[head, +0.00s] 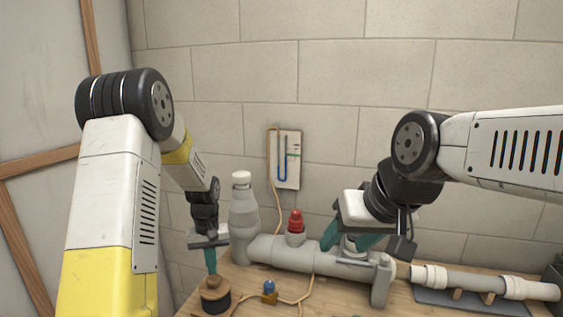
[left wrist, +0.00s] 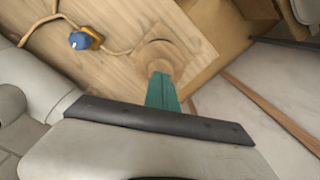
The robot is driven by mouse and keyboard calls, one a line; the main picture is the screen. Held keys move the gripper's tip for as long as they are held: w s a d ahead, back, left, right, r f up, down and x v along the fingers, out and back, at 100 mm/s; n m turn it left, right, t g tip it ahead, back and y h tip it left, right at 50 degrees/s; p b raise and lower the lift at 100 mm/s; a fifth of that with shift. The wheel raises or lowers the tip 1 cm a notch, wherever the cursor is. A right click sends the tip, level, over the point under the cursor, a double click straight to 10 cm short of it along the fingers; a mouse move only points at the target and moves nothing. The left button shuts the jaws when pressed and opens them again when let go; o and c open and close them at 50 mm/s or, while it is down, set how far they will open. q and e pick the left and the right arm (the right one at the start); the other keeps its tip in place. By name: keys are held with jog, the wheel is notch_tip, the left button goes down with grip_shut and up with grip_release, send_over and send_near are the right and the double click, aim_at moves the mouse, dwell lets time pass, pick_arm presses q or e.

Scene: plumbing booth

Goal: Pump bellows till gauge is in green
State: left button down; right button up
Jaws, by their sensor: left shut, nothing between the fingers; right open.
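The bellows (head: 214,304), with a round wooden top and a dark body, stands at the front left of the bench. My left gripper (head: 211,272) is shut with nothing in it, its teal fingers pointing down at the bellows' top. In the left wrist view the fingers (left wrist: 162,92) end over the wooden top (left wrist: 157,57); I cannot tell whether they touch. The gauge (head: 285,160), a board with a blue-filled U-tube and small green and red marks, hangs on the wall. My right gripper (head: 350,246) is open, its fingers astride a grey fitting on the pipe.
A grey pipe (head: 285,253) with a capped riser (head: 242,205) and a red fitting (head: 295,224) runs along the bench. A blue-knobbed valve (head: 269,287) sits on the hose right of the bellows. Another pipe length (head: 470,281) lies on supports at the right.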

aim_at(214, 277)
pick_arm(q)
jog(key=shift+f, duration=1.9)
jog(key=shift+r, duration=1.95)
jog(key=shift+r, duration=0.3)
jog(key=s+r+m+t+h, duration=0.1)
jog(key=s+r+t, duration=0.1)
jog(key=s+r, duration=0.5)
jog(key=s+r+t, duration=0.1)
jog(key=s+r, duration=0.2)
jog(key=r, duration=0.7)
jog(key=s+d+r+t, duration=0.1)
jog(key=s+r, duration=0.2)
jog(key=s, duration=0.4)
jog(key=s+d+r+m+t+h, duration=0.1)
jog(key=s+r+t, duration=0.1)
jog(key=s+r, duration=0.2)
jog(key=s, duration=0.3)
jog(key=shift+s+m, duration=0.2)
jog(key=shift+m, duration=0.1)
jog(key=shift+d, duration=0.1)
